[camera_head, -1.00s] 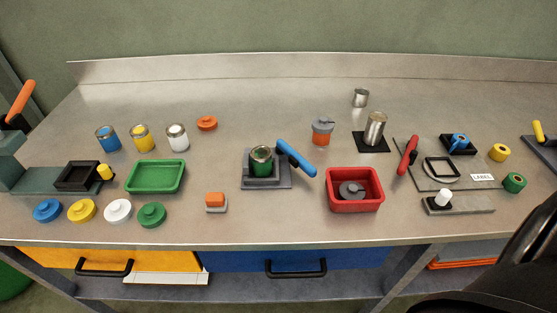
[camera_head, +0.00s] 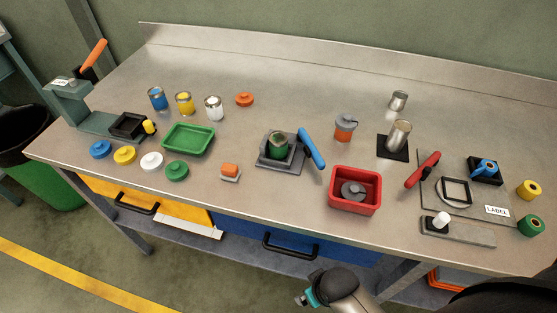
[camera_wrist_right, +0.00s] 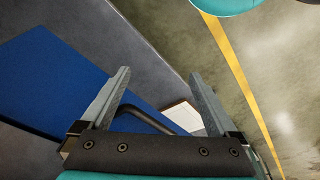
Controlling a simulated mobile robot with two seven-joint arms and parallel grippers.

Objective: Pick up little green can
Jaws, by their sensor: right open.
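The little green can (camera_head: 278,146) stands upright in a dark square holder (camera_head: 270,162) in the middle of the workbench. Its top looks open with a metal rim, and the holder hides its lower part. A blue lever (camera_head: 312,148) stands just right of it. My right gripper (camera_wrist_right: 160,74) is open and empty in the right wrist view, in front of the blue drawer. In the head view, part of my arm shows at the bottom centre, below the bench edge and well apart from the can. My left gripper is not in view.
Blue, yellow and white cans (camera_head: 213,108) stand behind a green tray (camera_head: 188,139). Coloured lids (camera_head: 125,155) lie along the front. A red bin (camera_head: 355,190) stands right of the holder. An orange-and-grey block (camera_head: 230,171) lies left-front. The bench behind the holder is clear.

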